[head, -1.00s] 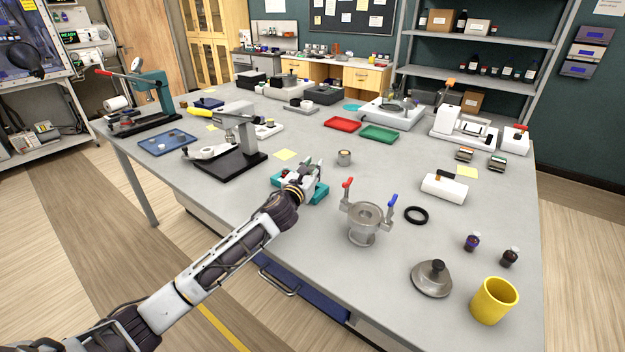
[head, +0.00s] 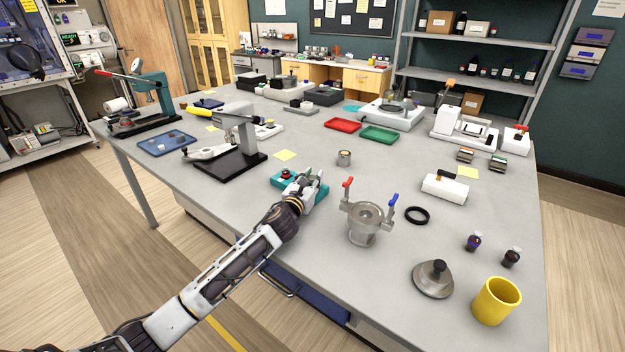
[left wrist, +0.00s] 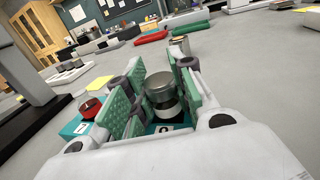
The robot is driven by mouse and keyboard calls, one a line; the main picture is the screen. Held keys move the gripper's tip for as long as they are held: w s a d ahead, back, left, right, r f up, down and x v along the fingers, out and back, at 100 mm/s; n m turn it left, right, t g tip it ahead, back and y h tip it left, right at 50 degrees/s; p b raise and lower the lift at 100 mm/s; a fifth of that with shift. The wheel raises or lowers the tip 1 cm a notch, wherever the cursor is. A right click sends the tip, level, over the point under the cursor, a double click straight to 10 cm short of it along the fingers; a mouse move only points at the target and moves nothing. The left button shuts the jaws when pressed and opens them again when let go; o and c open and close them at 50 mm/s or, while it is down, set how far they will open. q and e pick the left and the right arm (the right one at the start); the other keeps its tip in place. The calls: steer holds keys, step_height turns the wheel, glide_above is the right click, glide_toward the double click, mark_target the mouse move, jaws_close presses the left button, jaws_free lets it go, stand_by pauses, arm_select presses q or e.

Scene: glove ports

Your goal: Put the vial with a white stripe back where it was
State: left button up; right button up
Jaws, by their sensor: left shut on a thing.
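My left gripper (head: 314,178) is at the teal rack (head: 284,181) near the front edge of the table. In the left wrist view its two green-padded fingers (left wrist: 160,95) are closed on a vial (left wrist: 160,88) with a grey cap and a white stripe below it. The vial is over the rack, which carries numbered white labels; I cannot tell whether its bottom is in a hole. A red-topped vial (left wrist: 90,106) sits at the left end of the rack and also shows in the head view (head: 286,174). My right gripper is out of view.
A steel pot with red and blue levers (head: 364,222) stands right of the rack. A black press stand (head: 230,160) is to the left. A small metal cup (head: 344,158) is behind. Dark vials (head: 473,242), a lid (head: 434,278) and a yellow cup (head: 496,300) stand at right.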

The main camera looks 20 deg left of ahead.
arm_select(q)
steer(key=o, duration=1)
steer(key=shift+r, duration=0.1)
steer(key=shift+s+a, duration=0.2)
steer(key=shift+s, duration=1.8)
steer(key=shift+s+a, duration=0.15)
steer(key=shift+s, duration=1.8)
steer(key=shift+s+a, duration=0.2)
steer(key=shift+s, duration=1.8)
